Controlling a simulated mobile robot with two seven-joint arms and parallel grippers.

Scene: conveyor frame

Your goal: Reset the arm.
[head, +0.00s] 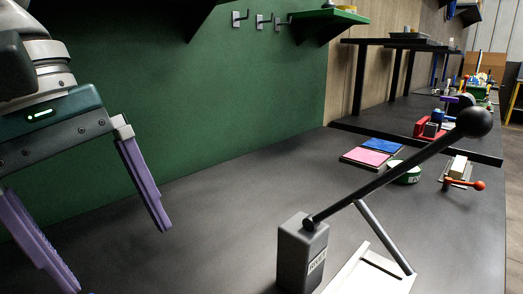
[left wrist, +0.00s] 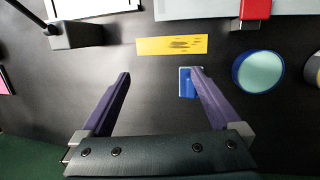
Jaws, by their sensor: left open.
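My left gripper (head: 119,260) hangs over the dark bench at the left of the head view, its two purple fingers spread wide with nothing between them. It also shows open and empty in the left wrist view (left wrist: 160,75). A lever press stands at the lower middle of the head view. Its grey block (head: 300,258) carries a long black lever (head: 395,176) that slants up to the right and ends in a black ball knob (head: 474,122). The gripper is left of the press and apart from it. My right gripper is not in view.
A pink pad (head: 365,156), blue pad (head: 382,146), green round tin (head: 404,173) and red-handled clamp (head: 460,180) lie beyond the lever. The wrist view shows a yellow plate (left wrist: 172,45), small blue object (left wrist: 186,82) and teal-topped round container (left wrist: 258,72).

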